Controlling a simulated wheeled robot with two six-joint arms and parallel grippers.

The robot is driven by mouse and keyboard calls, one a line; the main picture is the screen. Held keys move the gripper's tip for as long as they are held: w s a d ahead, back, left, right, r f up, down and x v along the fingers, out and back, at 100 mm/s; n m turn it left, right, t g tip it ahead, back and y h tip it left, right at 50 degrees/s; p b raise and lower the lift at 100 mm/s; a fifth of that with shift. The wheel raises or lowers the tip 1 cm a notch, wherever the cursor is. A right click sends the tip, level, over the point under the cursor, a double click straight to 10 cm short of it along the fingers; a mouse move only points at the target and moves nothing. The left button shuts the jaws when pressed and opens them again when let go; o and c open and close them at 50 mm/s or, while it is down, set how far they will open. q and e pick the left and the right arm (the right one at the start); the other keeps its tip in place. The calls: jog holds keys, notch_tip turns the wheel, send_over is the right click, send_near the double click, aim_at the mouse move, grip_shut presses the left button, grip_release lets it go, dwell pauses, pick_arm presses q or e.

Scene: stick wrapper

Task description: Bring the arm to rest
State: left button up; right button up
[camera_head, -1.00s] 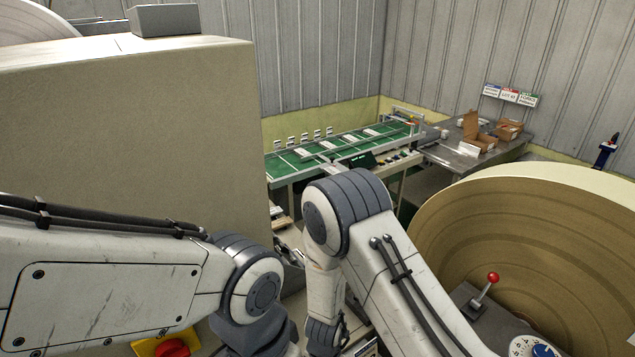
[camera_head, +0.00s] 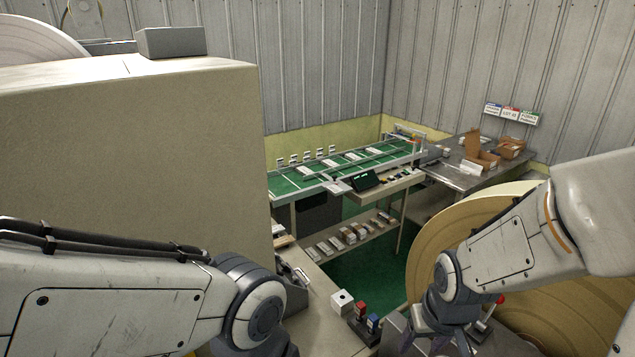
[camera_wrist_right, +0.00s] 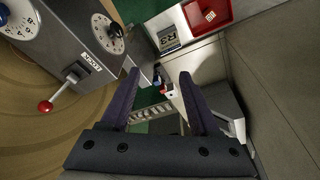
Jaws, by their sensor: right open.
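My right arm comes in from the right in the head view, in front of a large tan roll. Its gripper (camera_head: 425,342) points down near the bottom edge, over a grey machine panel. In the right wrist view the two dark fingers of the right gripper (camera_wrist_right: 160,85) stand wide apart with nothing between them. My left arm crosses the lower left of the head view, but its gripper is not visible.
A red-knobbed lever (camera_wrist_right: 60,92) and a white dial (camera_wrist_right: 108,34) sit beside the right gripper. A red tray (camera_wrist_right: 226,18) lies beyond. The large roll (camera_head: 440,225) is close to my right arm. A tall beige cabinet (camera_head: 130,150) stands left; a green conveyor (camera_head: 320,180) is behind.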

jog(key=s+a+f+n+g+y+b, duration=0.1)
jog(key=s+a+f+n+g+b, duration=0.1)
jog(key=s+a+f+n+b, duration=0.5)
jog(key=s+a+f+b, duration=0.6)
jog(key=b, duration=0.5)
jog(key=shift+s+a+f+g, duration=0.15)
jog(key=shift+a+f+g, duration=0.15)
jog(key=shift+a+f, duration=0.1)
